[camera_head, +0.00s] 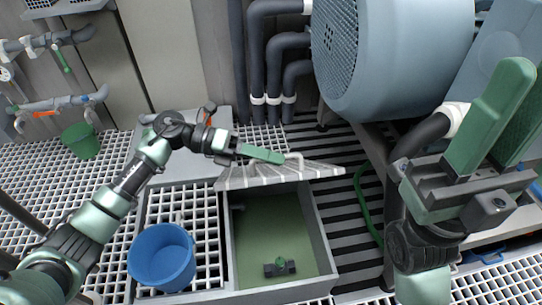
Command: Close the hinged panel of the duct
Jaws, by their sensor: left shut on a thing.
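The hinged panel (250,179) is a pale grey ribbed flap at the far end of the open duct (326,248). It stands raised, tilted up from the opening. The duct is a grey box with a green floor, and its inside is largely exposed. My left gripper (284,158) is shut on the handle (295,158) at the panel's upper edge. The fingertips partly hide the handle. My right gripper (502,120) is raised at the right, close to the camera, well away from the panel. Its green fingers stand apart with nothing seen between them.
A dark fitting with a green knob (280,266) lies on the duct floor. A blue bucket (162,257) stands left of the duct on white grating. A large blue-grey vessel (400,55) and dark pipes (257,60) stand behind. A green hose (364,205) runs at the right.

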